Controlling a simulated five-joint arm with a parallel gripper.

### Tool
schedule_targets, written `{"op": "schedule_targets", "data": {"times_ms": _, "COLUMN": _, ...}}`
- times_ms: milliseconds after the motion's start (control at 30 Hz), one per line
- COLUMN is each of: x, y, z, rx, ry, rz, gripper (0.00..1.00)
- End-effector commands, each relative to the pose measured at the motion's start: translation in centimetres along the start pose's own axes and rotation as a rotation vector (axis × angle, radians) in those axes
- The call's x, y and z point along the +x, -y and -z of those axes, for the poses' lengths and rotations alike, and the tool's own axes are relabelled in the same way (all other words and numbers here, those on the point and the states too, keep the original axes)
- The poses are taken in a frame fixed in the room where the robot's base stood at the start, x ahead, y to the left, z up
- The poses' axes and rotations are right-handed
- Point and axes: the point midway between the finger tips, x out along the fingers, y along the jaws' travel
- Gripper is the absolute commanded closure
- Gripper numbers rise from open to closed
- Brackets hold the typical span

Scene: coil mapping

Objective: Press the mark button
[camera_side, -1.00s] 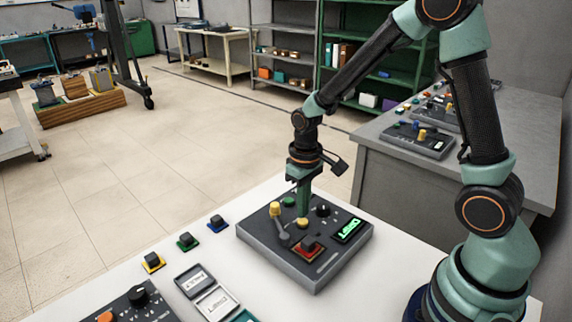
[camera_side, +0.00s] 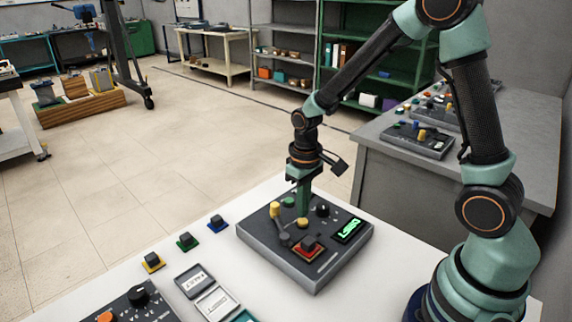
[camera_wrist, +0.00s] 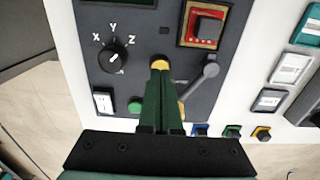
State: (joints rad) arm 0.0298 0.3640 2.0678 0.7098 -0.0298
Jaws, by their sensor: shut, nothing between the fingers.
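The dark control panel (camera_side: 262,248) lies on the white table. A round yellow button (camera_side: 302,223) sits near its middle, and it also shows in the wrist view (camera_wrist: 160,60). I cannot read a label that says which button is the mark button. My gripper (camera_side: 304,213) points down with its green fingers together and empty. Its tips are right at the yellow button and partly hide it in the wrist view (camera_wrist: 159,68). I cannot tell whether they touch or press it. A green button (camera_side: 288,201) is beside the fingers.
The panel also carries a yellow-knobbed lever (camera_side: 279,222), a black X-Y-Z knob (camera_wrist: 114,60), a red-framed black button (camera_side: 309,243) and a lit green display (camera_side: 349,230).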

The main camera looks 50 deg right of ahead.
Motion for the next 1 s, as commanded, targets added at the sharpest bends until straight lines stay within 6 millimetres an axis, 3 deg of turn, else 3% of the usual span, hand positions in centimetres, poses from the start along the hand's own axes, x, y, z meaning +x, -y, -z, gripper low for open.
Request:
{"op": "schedule_targets", "data": {"times_ms": 467, "x": 0.0, "y": 0.0, "z": 0.0, "rx": 0.000, "ry": 0.000, "rz": 0.000, "gripper": 1.00}}
{"op": "schedule_targets", "data": {"times_ms": 1000, "x": 1.4, "y": 0.0, "z": 0.0, "rx": 0.000, "ry": 0.002, "rz": 0.000, "gripper": 1.00}}
